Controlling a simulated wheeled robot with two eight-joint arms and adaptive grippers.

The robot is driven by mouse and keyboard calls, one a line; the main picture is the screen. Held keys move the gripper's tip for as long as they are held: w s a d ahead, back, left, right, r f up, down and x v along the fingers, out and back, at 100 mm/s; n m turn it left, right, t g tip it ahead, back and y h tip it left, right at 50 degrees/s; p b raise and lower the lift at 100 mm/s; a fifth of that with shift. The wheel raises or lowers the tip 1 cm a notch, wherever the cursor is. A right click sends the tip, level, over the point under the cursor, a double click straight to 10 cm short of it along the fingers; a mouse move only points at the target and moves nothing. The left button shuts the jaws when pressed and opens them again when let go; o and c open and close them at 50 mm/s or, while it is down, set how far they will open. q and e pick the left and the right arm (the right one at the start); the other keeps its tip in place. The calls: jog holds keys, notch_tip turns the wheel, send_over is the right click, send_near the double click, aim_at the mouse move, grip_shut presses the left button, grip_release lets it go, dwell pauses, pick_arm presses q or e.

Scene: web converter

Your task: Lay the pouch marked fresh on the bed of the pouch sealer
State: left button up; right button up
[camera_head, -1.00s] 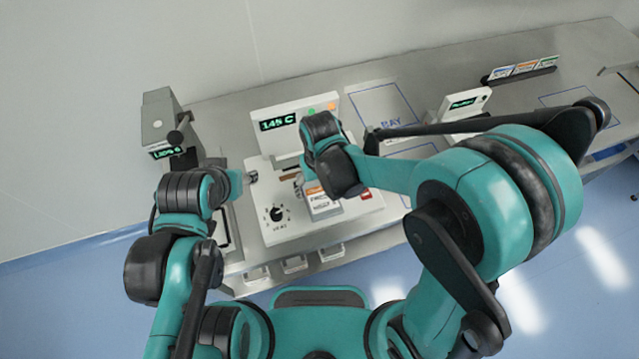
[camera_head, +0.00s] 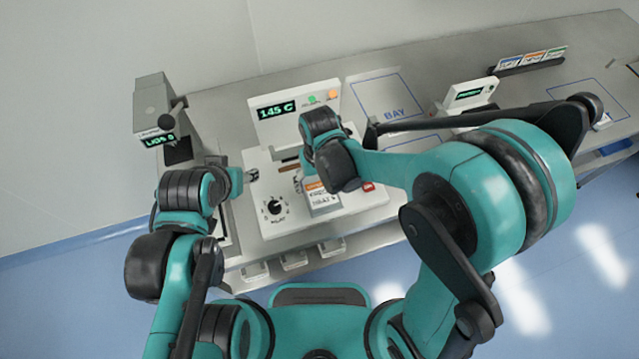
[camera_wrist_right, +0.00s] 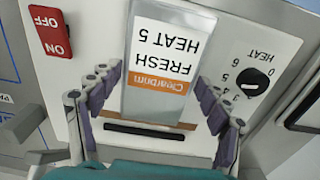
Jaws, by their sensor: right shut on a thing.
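The pouch marked FRESH HEAT 5 (camera_head: 322,203) is clear with a white and orange label. It also shows in the right wrist view (camera_wrist_right: 168,45). My right gripper (camera_wrist_right: 160,85) is shut on it, with fingers along both sides; my wrist hides part of it in the head view. The white pouch sealer (camera_head: 284,234) has a dial and a 145 C display. The pouch is over its front part, beside the dial; I cannot tell whether it touches. A dark slot (camera_wrist_right: 145,131) shows below the pouch. My left gripper (camera_head: 248,175) is left of the sealer, its jaws unclear.
The sealer's red switch (camera_wrist_right: 49,32) is near the pouch. A grey device with a display (camera_head: 155,105) stands left. A blue-outlined bay (camera_head: 385,92), a small display unit (camera_head: 468,94) and a card rack (camera_head: 530,61) are to the right. Small bins (camera_head: 293,259) sit along the front.

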jog(key=shift+w+a+f+b, duration=0.1)
jog(key=shift+w+a, duration=0.1)
jog(key=shift+w, duration=0.4)
jog(key=shift+w+a+f+b, duration=0.1)
jog(key=shift+w+a+b, duration=0.05)
jog(key=shift+w, duration=0.45)
jog(key=shift+w+a+f+b, duration=0.1)
jog(key=shift+w+a, duration=0.1)
jog(key=shift+w, duration=0.4)
jog(key=o, duration=1.3)
